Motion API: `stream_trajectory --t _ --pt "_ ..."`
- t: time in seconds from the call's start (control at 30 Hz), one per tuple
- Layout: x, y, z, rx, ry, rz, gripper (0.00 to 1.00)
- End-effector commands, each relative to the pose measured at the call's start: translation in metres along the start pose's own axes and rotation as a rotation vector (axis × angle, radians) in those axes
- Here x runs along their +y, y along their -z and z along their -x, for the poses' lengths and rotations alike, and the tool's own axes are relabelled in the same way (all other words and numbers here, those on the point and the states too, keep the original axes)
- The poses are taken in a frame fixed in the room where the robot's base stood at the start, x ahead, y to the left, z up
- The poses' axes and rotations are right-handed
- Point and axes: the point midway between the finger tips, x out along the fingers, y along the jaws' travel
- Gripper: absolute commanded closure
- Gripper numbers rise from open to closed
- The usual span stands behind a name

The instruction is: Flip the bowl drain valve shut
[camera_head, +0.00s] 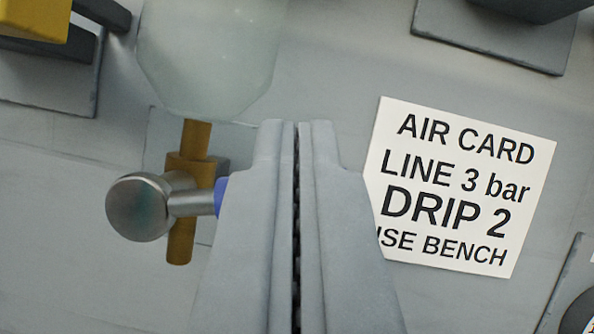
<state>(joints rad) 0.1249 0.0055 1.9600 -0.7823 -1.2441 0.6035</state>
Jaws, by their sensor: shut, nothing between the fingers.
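The drain valve's brass body (187,170) hangs under a translucent pale green bowl (210,55), left of centre. A brass stem runs straight down through it. A steel part with a rounded end (140,206) lies across the brass, pointing left. A blue piece (221,192) shows at its right end, partly hidden behind my left finger. My gripper (297,128) is shut and empty, its fingers just right of the valve. I cannot tell whether the left finger touches the blue piece. The rest of the blue piece is hidden.
A white card with "AIR CARD LINE 3 bar DRIP 2" (462,187) is right of my gripper, its left edge partly covered. A grey plate (497,30) is at top right. A yellow block (35,18) with dark parts is at top left. A round dark-edged thing (578,312) is at bottom right.

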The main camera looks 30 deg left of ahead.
Motion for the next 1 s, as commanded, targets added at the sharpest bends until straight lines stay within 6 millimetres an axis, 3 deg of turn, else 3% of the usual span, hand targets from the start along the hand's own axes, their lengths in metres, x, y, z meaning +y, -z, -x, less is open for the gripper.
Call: stream_trajectory --t 0.4,1.0 --pt "0.0 -0.011 0.007 -0.001 -0.112 -0.19 1.0" --pt "0.0 -0.013 0.008 0.0 -0.133 -0.226 1.0"
